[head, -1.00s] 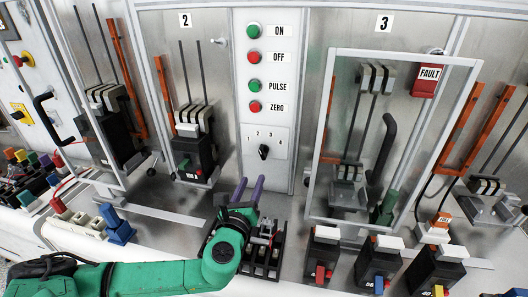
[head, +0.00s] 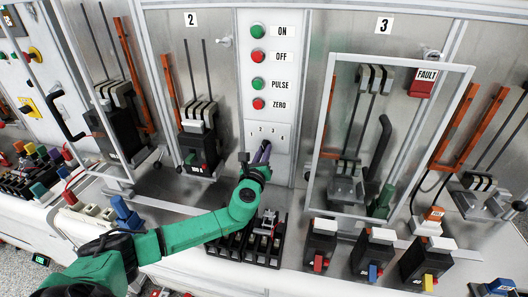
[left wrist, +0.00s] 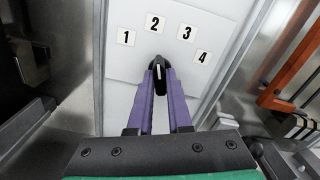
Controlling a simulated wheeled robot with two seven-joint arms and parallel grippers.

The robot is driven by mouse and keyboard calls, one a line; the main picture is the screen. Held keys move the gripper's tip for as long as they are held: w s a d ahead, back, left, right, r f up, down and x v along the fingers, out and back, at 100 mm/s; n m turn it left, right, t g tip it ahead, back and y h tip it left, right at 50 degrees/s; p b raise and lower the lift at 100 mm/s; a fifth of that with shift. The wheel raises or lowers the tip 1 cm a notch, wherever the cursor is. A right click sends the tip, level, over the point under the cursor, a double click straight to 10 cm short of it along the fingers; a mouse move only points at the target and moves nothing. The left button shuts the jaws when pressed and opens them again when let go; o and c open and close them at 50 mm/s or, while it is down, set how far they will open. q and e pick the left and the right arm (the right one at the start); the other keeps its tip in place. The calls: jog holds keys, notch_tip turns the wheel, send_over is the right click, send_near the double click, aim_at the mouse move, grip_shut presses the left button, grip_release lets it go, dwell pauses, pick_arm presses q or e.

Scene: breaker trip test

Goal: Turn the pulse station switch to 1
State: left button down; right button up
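The pulse station switch is a black rotary knob (left wrist: 158,72) on a white plate (left wrist: 180,14) marked 1 to 4. In the left wrist view its white pointer line stands nearly upright, toward the 2. My left gripper (head: 261,153) is at the plate, its purple fingers one on each side of the knob in the left wrist view (left wrist: 160,88). Whether the fingers press on the knob cannot be made out. In the head view the fingers hide most of the knob. My right gripper is not in view.
ON, OFF, PULSE and ZERO buttons (head: 257,84) sit above the switch plate. A framed clear door (head: 322,130) stands open at the right. Breaker 2 (head: 199,140) is at the left. A black rack (head: 262,248) and several breakers (head: 375,255) lie on the bench below.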

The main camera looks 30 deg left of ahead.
pick_arm(q)
jog(key=shift+f, duration=0.1)
jog(key=shift+d+n+b, duration=0.1)
jog(key=shift+n+b, duration=2.6)
jog(key=shift+n, duration=1.2)
jog(key=c, duration=0.8)
grip_release()
jog(key=shift+c, duration=0.2)
jog(key=shift+s, duration=0.1)
